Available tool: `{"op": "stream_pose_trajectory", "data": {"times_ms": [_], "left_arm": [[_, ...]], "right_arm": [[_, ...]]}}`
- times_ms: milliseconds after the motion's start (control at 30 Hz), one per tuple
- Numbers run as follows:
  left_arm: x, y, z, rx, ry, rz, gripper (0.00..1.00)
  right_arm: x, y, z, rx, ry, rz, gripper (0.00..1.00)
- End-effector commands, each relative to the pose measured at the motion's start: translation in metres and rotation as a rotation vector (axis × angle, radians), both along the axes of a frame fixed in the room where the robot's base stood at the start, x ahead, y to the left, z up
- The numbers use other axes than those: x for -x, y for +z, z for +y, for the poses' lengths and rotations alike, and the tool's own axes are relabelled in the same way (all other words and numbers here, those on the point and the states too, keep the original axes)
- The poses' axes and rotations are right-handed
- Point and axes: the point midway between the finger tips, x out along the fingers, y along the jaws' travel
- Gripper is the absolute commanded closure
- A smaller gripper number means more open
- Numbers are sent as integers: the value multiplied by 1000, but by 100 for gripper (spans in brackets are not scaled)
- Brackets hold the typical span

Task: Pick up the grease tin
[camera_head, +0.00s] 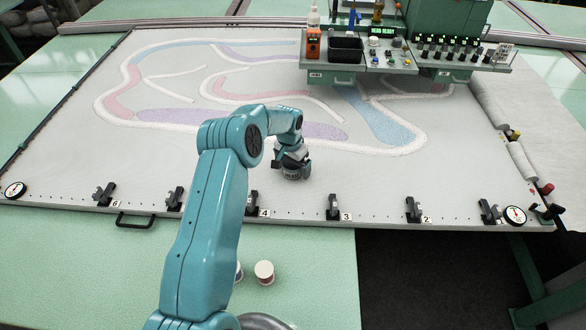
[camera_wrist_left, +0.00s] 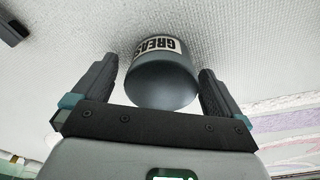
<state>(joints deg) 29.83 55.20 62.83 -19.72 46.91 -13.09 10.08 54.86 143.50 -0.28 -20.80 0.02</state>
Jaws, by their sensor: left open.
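The grease tin (camera_wrist_left: 163,82) is a dark grey round tin with a white label reading "GREAS", the rest cut off. It stands on the pale woven cloth (camera_head: 180,165). My left gripper (camera_wrist_left: 156,78) is open, with one finger on each side of the tin and a narrow gap showing beside it. In the head view my left gripper (camera_head: 292,160) is over the cloth near its front edge, and the tin is mostly hidden by it. My right gripper is in neither view.
Black numbered clamps (camera_head: 333,206) line the front edge of the frame. Two thread spools (camera_head: 264,272) sit on the green table in front. Cloth around the tin is clear.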

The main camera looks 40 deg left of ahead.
Motion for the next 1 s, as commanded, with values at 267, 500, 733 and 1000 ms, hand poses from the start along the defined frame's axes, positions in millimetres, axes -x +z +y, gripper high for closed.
{"op": "stream_pose_trajectory", "data": {"times_ms": [267,500,733,1000], "left_arm": [[0,1,0,0,1,0,49],[0,1,0,0,0,1,62],[0,14,0,0,0,0,62],[-1,93,0,-1,1,-3,62]], "right_arm": [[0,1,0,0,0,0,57],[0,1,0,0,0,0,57],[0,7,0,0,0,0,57],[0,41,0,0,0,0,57]]}}
